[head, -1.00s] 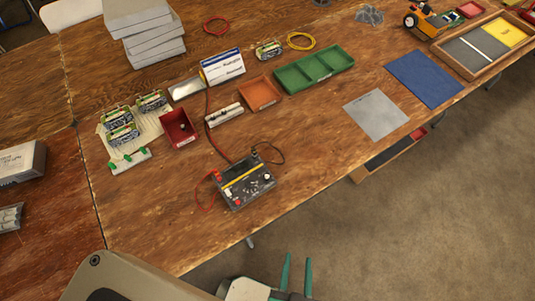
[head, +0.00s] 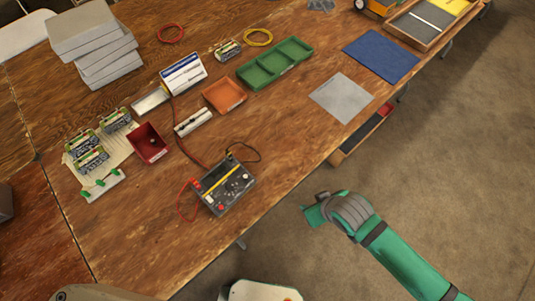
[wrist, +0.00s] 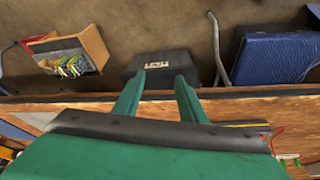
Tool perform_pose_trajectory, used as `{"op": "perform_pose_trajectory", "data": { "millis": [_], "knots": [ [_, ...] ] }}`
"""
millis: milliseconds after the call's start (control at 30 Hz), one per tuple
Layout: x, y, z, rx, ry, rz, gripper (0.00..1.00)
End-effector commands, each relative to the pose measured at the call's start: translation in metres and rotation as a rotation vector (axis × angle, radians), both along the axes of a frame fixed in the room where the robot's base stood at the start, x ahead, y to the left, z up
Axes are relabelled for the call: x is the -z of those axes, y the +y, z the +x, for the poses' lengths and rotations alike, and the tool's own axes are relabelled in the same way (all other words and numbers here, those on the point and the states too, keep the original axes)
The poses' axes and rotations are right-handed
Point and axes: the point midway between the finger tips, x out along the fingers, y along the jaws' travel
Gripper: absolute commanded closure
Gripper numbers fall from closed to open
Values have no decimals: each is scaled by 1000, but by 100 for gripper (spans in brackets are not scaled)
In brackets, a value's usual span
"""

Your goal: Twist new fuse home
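My gripper (head: 312,212) hangs over the floor in front of the bench, right of the meter and apart from the bench edge. The wrist view shows its two green fingers (wrist: 160,80) spread, with nothing held between them. A black and yellow meter (head: 225,186) with red and black leads sits near the bench's front edge. A red bin (head: 148,146) holds something small. A white strip-like holder (head: 193,122) lies right of the bin. A white block with green parts (head: 103,186) lies at the left. I cannot make out which item is the fuse.
Several battery-like units (head: 90,160) stand on a pale mat at the left. An orange tray (head: 224,96), a green divided tray (head: 275,63), a grey sheet (head: 341,98) and a blue mat (head: 381,56) lie farther right. Bare bench lies right of the meter.

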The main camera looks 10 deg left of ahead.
Motion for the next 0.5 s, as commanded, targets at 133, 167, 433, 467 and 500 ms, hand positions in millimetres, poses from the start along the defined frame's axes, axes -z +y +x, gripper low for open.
{"op": "perform_pose_trajectory", "data": {
  "millis": [133,167,433,467,500],
  "knots": [
    [-22,33,30,-87,52,-48,62],
    [-27,40,34,-103,63,-57,62],
    [-77,113,60,-261,148,-146,62],
    [-83,122,61,-279,156,-155,62],
    [-91,135,62,-305,168,-169,62]
  ]
}}
